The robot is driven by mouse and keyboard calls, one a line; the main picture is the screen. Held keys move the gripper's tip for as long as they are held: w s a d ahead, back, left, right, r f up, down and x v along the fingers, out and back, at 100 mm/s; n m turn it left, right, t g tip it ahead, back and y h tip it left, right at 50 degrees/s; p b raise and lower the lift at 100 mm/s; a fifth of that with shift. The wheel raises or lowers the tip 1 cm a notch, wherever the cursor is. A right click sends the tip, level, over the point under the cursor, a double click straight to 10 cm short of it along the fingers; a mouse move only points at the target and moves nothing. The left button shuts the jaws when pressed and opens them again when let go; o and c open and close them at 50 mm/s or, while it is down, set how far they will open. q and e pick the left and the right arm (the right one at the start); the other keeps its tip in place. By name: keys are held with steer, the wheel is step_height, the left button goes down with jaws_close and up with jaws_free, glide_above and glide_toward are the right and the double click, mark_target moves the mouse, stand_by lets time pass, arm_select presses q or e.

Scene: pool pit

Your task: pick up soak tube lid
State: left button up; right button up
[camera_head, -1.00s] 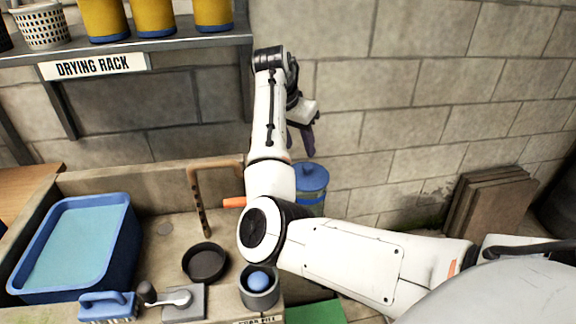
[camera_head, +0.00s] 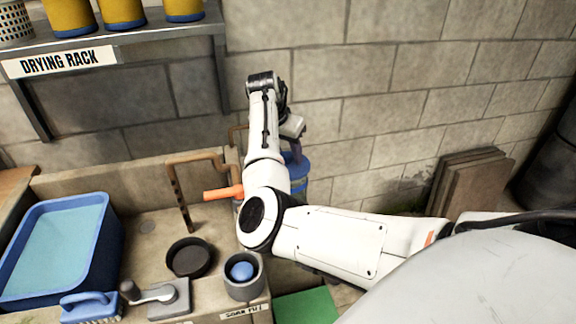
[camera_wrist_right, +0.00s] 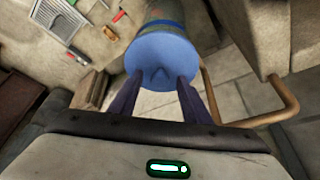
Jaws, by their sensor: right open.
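The soak tube lid is a round blue disc with a small raised grip; it fills the upper middle of the right wrist view (camera_wrist_right: 165,52). It sits on top of a tube standing by the wall. In the head view the lid (camera_head: 297,168) is partly hidden behind my right arm. My right gripper (camera_head: 299,146) is just above it, pointing down. In the wrist view the gripper (camera_wrist_right: 160,82) is open, its dark fingers apart on either side of the lid's raised grip. I cannot tell whether they touch the lid. My left gripper is out of view.
A copper pipe (camera_head: 178,185) with an orange handle (camera_head: 222,193) is left of my right arm. A blue basin (camera_head: 112,240), a dark bowl (camera_head: 190,258) and a grey cup with a blue ball (camera_head: 243,287) occupy the counter. Boards (camera_head: 470,190) lean against the wall at right.

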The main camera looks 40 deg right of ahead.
jaws_close()
steer(key=shift+r, duration=0.1)
